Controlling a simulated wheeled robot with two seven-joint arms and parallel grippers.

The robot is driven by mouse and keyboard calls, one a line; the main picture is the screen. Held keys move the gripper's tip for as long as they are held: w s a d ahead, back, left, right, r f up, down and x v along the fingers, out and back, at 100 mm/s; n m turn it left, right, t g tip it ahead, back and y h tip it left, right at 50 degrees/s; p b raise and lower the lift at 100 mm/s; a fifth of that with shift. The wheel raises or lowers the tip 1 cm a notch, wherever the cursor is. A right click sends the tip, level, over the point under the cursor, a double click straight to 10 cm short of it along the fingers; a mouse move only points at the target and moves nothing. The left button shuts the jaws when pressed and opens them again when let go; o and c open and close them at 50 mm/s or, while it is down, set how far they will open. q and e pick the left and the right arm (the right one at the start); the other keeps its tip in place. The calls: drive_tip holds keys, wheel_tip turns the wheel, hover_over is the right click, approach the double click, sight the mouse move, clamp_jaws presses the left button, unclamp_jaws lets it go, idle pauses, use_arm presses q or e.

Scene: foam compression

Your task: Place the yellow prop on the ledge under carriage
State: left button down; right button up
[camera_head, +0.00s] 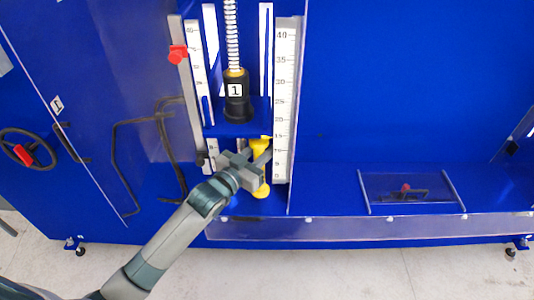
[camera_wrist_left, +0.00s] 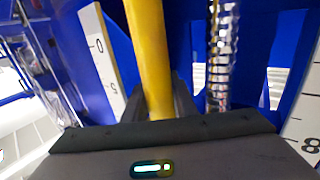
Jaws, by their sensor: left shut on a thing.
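The yellow prop (camera_head: 261,188) stands about upright under the blue carriage (camera_head: 237,129), its round foot at or close to the blue ledge (camera_head: 235,208). Its top is close under the carriage; I cannot tell whether they touch. My left gripper (camera_head: 262,163) is shut on the prop's middle from the front and hides part of it. In the left wrist view, the yellow prop (camera_wrist_left: 150,60) rises between the dark fingers (camera_wrist_left: 160,100). My right gripper is not in view.
White scales flank the carriage, the right one (camera_head: 286,100) close beside my gripper. A black cylinder marked 1 (camera_head: 236,95) sits on the carriage under a ribbed rod. A red clamp (camera_head: 178,53) is on the left rail. The blue bay to the right is mostly clear.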

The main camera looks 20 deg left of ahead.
use_arm(q)
drive_tip(key=shift+f+p, duration=0.55)
drive_tip(key=shift+f, duration=1.05)
drive_tip(key=c, duration=1.8)
unclamp_jaws()
drive_tip(key=shift+f, duration=0.25)
drive_tip(key=shift+o, duration=0.3)
drive_tip(key=shift+r, duration=0.2)
drive_tip(key=b+v, duration=0.3)
drive_tip(key=v, duration=0.9)
